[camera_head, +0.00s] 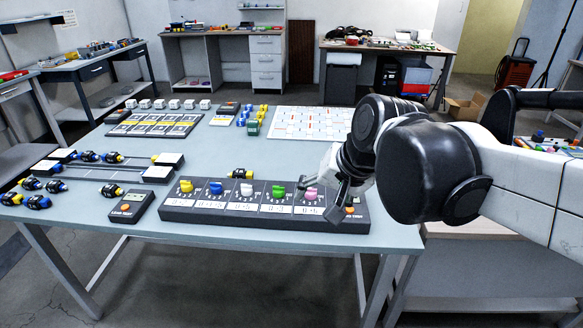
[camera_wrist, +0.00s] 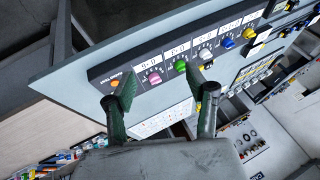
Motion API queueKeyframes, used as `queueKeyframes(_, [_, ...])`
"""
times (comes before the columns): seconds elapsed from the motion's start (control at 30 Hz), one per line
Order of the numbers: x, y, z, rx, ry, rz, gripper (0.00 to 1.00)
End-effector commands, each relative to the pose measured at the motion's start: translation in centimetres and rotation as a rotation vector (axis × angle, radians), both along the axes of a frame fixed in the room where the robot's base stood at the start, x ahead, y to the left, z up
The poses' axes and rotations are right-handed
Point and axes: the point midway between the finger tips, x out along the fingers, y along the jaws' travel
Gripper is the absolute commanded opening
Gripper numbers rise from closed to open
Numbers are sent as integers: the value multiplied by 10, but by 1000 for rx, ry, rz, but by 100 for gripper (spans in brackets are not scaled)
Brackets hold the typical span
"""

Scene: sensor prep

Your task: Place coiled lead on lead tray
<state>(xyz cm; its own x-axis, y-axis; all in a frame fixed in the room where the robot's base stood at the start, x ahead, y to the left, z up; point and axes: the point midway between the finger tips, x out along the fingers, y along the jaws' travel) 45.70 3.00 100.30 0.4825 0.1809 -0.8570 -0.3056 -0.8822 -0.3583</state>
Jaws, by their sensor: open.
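Several small black coiled leads with yellow or blue parts (camera_head: 38,202) lie at the table's left front. More lie by a rack with two white-topped end blocks and rails (camera_head: 110,166); I cannot tell for sure whether this rack is the lead tray. One yellow-and-black lead (camera_head: 240,174) lies alone behind the knob panel (camera_head: 178,216). My gripper (camera_head: 320,196) is open and empty above the panel's right end, by the pink knob (camera_head: 310,193). In the wrist view, my gripper (camera_wrist: 165,88) has its fingers spread, with the pink knob between them in the picture.
A handheld tester (camera_head: 130,206) lies left of the panel. A dark card tray (camera_head: 155,125), white cubes (camera_head: 175,104), blue and green pieces (camera_head: 253,127) and a white chart sheet (camera_head: 310,123) lie farther back. Bare tabletop (camera_head: 215,155) shows in the middle.

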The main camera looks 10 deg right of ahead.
Motion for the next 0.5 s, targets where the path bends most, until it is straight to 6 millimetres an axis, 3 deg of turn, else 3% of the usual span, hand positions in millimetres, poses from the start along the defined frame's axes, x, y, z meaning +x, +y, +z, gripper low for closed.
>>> queueKeyframes(0.03, [-16, -3, -5, -49, -22, 35, 51])
queueKeyframes(0.2, [-55, -16, -20, -220, -89, 162, 51])
queueKeyframes(0.5, [-87, -29, -37, -389, -145, 284, 54])
